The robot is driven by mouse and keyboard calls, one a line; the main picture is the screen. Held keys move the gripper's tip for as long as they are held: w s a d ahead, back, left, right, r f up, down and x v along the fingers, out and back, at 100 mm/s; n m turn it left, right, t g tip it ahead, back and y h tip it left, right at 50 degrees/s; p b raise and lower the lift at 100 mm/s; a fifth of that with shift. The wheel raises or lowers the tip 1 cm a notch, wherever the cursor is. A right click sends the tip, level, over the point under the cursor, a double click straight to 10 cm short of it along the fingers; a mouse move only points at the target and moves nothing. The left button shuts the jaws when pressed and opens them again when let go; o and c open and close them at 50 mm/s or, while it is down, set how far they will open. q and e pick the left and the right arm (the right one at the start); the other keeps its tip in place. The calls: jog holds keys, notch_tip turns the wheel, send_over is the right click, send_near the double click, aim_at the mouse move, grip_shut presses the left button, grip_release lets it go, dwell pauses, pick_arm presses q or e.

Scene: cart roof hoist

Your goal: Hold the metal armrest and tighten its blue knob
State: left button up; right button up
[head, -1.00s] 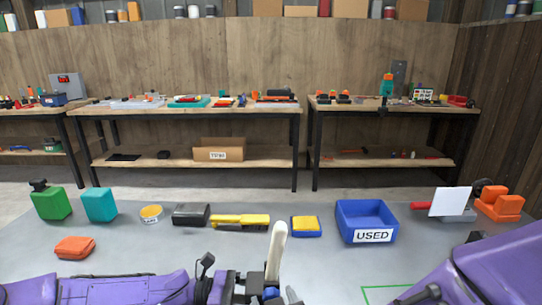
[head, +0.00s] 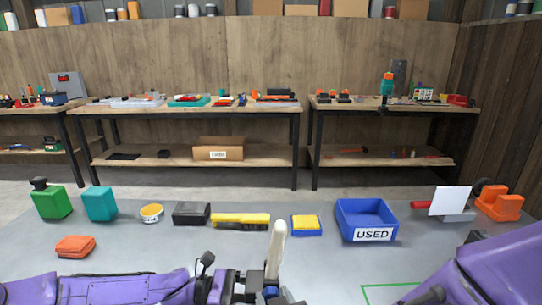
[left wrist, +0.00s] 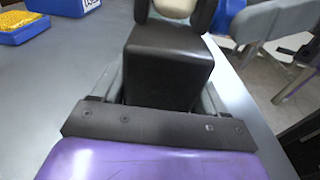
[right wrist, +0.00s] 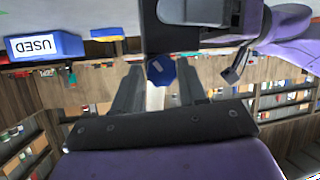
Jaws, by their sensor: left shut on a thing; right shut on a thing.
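The metal armrest shows mainly as its cream pad (head: 277,245), which stands upright at the bottom middle of the head view. My left gripper (head: 256,283) is shut on the armrest; in the left wrist view the pad (left wrist: 176,7) shows between its dark fingers. The blue knob (head: 270,291) sits low beside the pad. In the right wrist view the knob (right wrist: 161,71) lies between the grey fingers of my right gripper (right wrist: 159,82), which is shut on it. The lower armrest is cut off or hidden in the head view.
A green outline (head: 395,287) lies at right. Workbenches stand behind.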

pick_arm(q)
jog(key=shift+d, duration=0.1)
pick_arm(e)
jog(key=shift+s+f, duration=0.1)
jog(key=shift+f+m+y, duration=0.1)
jog(key=shift+m+y, duration=0.5)
jog(key=shift+y, duration=0.1)
jog(key=shift+c, duration=0.2)
pick_arm(q)
jog(key=shift+r, duration=0.1)
pick_arm(e)
jog(key=shift+d+m+t+y, duration=0.15)
jog(key=shift+m+t+y, duration=0.15)
jog(key=shift+m+y, duration=0.35)
jog(key=shift+d+f+m+t+y, duration=0.1)
jog(key=shift+m+t+y, duration=0.3)
jog(key=shift+m, duration=0.55)
jog(key=o, duration=0.9)
